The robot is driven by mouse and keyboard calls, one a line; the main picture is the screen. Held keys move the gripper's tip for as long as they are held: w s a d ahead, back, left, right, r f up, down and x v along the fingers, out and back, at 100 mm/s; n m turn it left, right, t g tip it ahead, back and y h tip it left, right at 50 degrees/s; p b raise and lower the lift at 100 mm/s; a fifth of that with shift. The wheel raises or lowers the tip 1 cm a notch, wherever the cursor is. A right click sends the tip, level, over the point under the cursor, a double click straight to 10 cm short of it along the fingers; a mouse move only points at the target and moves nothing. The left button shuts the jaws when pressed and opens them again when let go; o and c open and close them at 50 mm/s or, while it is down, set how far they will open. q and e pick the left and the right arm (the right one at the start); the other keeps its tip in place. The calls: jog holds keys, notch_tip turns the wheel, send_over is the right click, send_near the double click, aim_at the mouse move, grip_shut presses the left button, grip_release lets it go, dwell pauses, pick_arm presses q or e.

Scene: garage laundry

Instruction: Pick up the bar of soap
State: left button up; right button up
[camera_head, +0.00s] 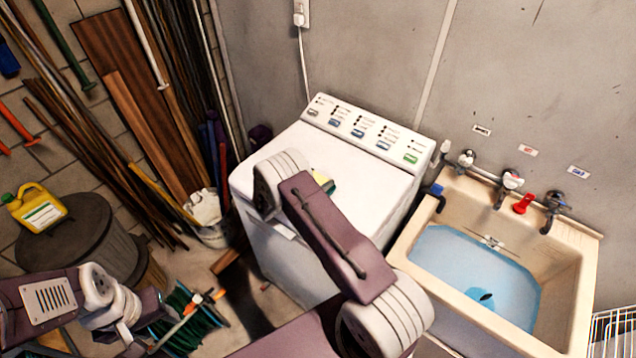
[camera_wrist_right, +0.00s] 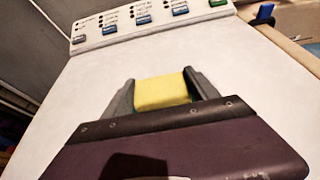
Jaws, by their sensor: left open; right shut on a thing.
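A yellow block (camera_wrist_right: 162,91) with a dark green edge sits between the two grey fingers of my right gripper (camera_wrist_right: 161,84), which is shut on it just at the white washing machine's top. I cannot tell from its look whether it is the bar of soap or a sponge. In the head view the block (camera_head: 323,179) shows partly past my right arm, which hides the right gripper there. My left gripper (camera_head: 154,308) is open and empty at the lower left, far from the block; its fingers are hard to make out.
The white washing machine (camera_head: 347,160) has a button panel at its back. A beige sink (camera_head: 455,318) with blue water stands to its right, with taps above. A yellow jug (camera_head: 38,210) is on a grey bin (camera_head: 108,248) at left. Planks and poles lean behind.

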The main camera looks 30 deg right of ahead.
aim_at(321, 178)
jog(key=r, duration=0.3)
jog(key=shift+s+d+b, duration=0.3)
jog(key=shift+s+b, duration=0.1)
jog(key=s+d+r+b, duration=0.2)
jog(key=s+d+r, duration=0.4)
jog(key=s, duration=0.2)
jog(key=shift+s+d+r, duration=0.15)
jog(key=shift+s+r, duration=0.15)
jog(key=shift+s, duration=0.05)
